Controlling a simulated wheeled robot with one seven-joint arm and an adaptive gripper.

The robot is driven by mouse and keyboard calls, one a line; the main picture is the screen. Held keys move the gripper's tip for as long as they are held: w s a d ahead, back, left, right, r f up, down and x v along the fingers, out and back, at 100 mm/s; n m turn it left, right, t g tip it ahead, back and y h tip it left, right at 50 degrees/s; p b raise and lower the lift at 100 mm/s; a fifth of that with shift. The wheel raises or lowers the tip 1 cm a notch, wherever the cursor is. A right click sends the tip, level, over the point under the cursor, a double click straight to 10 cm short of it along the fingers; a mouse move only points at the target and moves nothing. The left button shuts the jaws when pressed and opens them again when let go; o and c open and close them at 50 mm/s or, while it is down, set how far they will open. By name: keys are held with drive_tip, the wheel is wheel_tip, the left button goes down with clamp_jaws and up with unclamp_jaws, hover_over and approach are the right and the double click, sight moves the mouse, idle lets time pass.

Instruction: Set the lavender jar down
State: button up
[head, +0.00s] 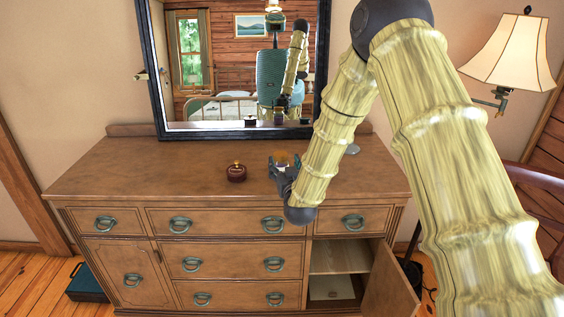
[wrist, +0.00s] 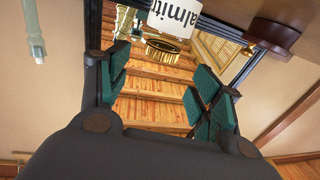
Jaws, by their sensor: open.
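A small jar (head: 281,161), amber and purplish and likely the lavender jar, shows at my gripper (head: 284,174) over the right part of the dresser top, partly hidden by the fingers. In the wrist view a white lettered label of a jar (wrist: 174,14) is cut off by the top edge, beyond the fingertips. My gripper (wrist: 163,85) is open there, its teal pads apart with nothing between them. I cannot tell whether the jar's base touches the dresser.
A dark red lidded jar (head: 236,173) stands left of my gripper on the wooden dresser (head: 150,170). A framed mirror (head: 158,80) rises behind. A small pale item (head: 353,149) lies to the right. The lower right cabinet door (head: 390,285) hangs open. The dresser's left top is clear.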

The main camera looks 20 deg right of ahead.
drive_tip(key=s+a+f+n+g+y, duration=0.2)
drive_tip(key=s+f+g, duration=0.7)
drive_tip(key=s+f, duration=1.9)
drive_tip(key=s+a+f+g, duration=0.1)
drive_tip(key=s+f+g, duration=0.3)
drive_tip(key=s, duration=1)
drive_tip(key=s+f+m+g, duration=0.1)
drive_tip(key=s+f+g, duration=0.3)
drive_tip(key=s+f, duration=0.4)
drive_tip(key=s, duration=0.6)
drive_tip(key=shift+a+f+g+b, duration=0.25)
drive_tip(key=shift+a+g+b, duration=0.1)
drive_tip(key=shift+g+b, duration=0.05)
drive_tip(key=shift+s, duration=0.1)
